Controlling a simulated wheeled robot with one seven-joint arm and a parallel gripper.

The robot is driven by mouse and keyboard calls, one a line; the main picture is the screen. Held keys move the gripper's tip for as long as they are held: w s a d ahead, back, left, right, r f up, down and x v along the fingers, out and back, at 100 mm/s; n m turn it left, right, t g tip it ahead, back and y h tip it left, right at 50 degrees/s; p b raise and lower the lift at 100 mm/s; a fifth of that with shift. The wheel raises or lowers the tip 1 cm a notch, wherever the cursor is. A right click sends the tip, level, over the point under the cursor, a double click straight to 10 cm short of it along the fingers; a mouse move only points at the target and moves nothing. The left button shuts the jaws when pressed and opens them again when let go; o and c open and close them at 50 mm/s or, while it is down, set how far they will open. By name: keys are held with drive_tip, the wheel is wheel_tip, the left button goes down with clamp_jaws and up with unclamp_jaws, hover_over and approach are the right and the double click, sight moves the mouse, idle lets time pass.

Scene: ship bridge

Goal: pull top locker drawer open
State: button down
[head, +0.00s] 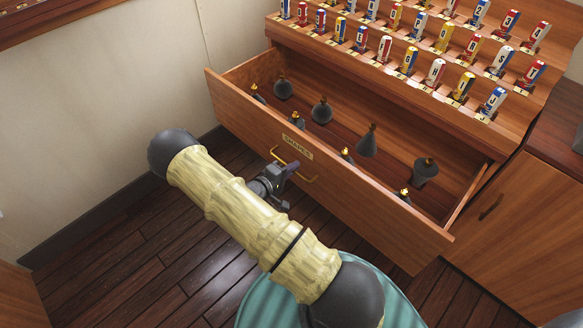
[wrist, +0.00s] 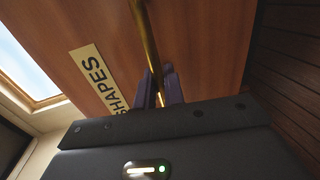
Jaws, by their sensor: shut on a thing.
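The wooden top locker drawer (head: 345,190) is pulled well out of the locker in the head view, and its inside shows. Its front bears a label reading SHAPES (head: 297,146) and a brass bar handle (head: 312,178). My gripper (head: 286,176) is at the drawer front, shut on the handle. In the wrist view, the brass handle (wrist: 147,40) runs between the purple-grey fingers (wrist: 160,92), close to the drawer front (wrist: 205,45). Part of the handle is hidden behind my gripper in the head view.
Several dark shapes with brass tips, one a cone (head: 367,142), stand in the drawer. Rows of rolled flags (head: 435,72) fill the stepped rack above. A cabinet door (head: 520,225) is at right. Dark plank floor (head: 130,245) lies open at lower left, beside a pale wall (head: 110,80).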

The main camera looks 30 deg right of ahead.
drive_tip(key=shift+w+a, duration=0.1)
drive_tip(key=c, duration=1.6)
unclamp_jaws()
drive_tip(key=shift+c, duration=0.2)
drive_tip(key=p+v, duration=0.2)
drive_tip(key=v, duration=1.5)
drive_tip(key=shift+s, duration=0.3)
drive_tip(key=shift+w+a, duration=0.1)
